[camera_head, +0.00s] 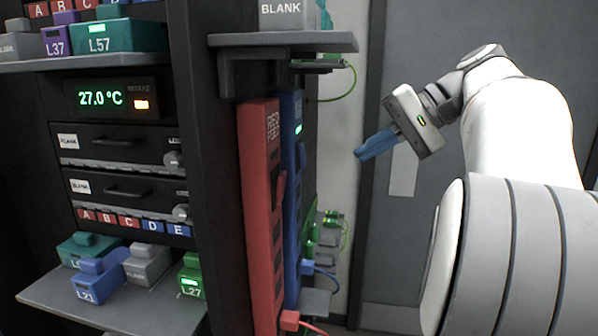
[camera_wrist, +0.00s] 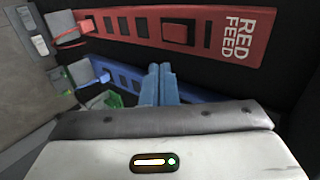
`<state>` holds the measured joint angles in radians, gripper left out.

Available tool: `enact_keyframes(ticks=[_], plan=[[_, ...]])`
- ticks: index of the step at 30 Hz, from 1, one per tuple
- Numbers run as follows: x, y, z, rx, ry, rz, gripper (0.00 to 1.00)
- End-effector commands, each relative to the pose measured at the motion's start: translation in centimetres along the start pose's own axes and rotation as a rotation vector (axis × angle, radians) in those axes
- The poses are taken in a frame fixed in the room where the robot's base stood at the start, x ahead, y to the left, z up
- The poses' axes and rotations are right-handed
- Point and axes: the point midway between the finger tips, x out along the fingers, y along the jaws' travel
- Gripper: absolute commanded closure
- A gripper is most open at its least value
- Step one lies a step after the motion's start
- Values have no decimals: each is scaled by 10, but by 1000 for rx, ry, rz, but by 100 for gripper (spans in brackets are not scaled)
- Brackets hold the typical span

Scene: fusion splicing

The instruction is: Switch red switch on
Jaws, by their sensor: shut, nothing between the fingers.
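The red feed strip (camera_head: 261,215) stands upright on the side of the dark rack in the head view. Its red switch (camera_head: 280,190) sticks out from its right edge. In the wrist view the strip (camera_wrist: 140,25) runs across the top, with the red switch (camera_wrist: 177,33) as a raised block near its middle. My gripper (camera_head: 361,155), with blue fingers, is right of the strip and apart from it. In the wrist view my gripper (camera_wrist: 160,68) is shut and empty, below the red switch in the picture. The switch's on or off state cannot be told.
A blue strip (camera_head: 292,200) stands beside the red one, with a lit green display. A red plug (camera_head: 290,320) and a blue plug (camera_head: 307,267) with cables sit low. A grey shelf (camera_head: 285,41) juts out above. Free room lies between the strips and the grey door (camera_head: 400,60).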

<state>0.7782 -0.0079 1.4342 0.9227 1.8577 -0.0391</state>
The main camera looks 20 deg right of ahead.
Motion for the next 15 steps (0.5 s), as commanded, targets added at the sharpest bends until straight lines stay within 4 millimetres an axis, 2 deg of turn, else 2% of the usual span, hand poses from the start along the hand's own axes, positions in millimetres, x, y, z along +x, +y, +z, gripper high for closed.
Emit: enact_keyframes(ticks=[8, 15], plan=[[10, 0, 0, -1, -1, 1, 100], [55, -1, 2, 0, -5, 2, 100]])
